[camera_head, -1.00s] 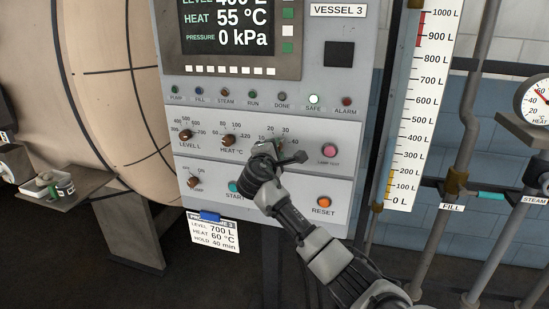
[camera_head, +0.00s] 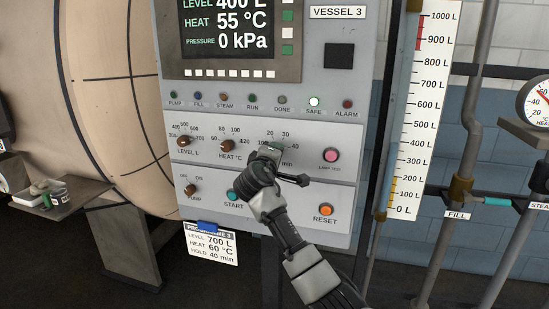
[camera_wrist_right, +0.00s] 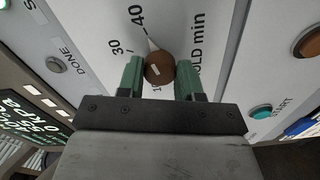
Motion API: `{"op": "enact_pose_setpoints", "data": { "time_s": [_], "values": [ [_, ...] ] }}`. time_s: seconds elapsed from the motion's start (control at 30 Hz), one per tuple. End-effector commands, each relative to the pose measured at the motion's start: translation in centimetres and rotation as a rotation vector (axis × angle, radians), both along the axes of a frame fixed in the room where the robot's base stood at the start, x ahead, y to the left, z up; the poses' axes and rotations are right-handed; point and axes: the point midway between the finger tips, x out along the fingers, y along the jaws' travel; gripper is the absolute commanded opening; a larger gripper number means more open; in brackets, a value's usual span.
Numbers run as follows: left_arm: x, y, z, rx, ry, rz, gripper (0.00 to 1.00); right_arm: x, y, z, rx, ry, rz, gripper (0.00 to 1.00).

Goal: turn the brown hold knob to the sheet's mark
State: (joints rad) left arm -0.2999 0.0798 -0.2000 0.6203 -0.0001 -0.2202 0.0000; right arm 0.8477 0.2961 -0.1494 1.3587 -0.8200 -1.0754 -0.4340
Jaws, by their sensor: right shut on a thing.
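The brown hold knob (camera_wrist_right: 160,72) sits between the green fingers of my right gripper (camera_wrist_right: 159,64) in the right wrist view. The gripper is shut on it. A pale pointer by the knob aims toward the 40 mark (camera_wrist_right: 137,15). In the head view my right gripper (camera_head: 270,152) covers the knob and part of its dial. The programme sheet (camera_head: 212,243) hangs under the panel and reads level 700 L, heat 60 °C, hold 40 min. My left gripper is not in view.
The level knob (camera_head: 184,141) and heat knob (camera_head: 227,146) are left of the hold dial. The START button (camera_head: 233,195), RESET button (camera_head: 326,209) and pink lamp test button (camera_head: 331,155) are close to my right arm. The display (camera_head: 240,35) reads 55 °C, 0 kPa.

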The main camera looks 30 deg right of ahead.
Motion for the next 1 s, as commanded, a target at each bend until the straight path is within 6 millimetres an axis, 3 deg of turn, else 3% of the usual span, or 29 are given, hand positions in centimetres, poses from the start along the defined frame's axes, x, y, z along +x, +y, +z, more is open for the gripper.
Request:
{"op": "enact_pose_setpoints", "data": {
  "time_s": [0.37,0.4,0.53,0.83,1.0],
  "values": [
    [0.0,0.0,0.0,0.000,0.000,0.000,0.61,0.0,0.0,-0.3,0.005,0.003,0.000,0.12],
    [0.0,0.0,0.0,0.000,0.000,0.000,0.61,0.0,0.0,-0.3,0.005,0.003,0.000,0.41],
    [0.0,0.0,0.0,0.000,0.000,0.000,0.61,0.0,0.0,-0.2,0.004,0.002,0.000,0.61],
    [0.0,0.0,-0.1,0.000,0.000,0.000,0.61,-0.1,0.2,-0.1,0.002,-0.001,0.000,0.61],
    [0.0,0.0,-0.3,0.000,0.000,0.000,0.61,-1.4,1.7,-0.2,0.002,-0.002,0.003,0.61]
  ]
}}
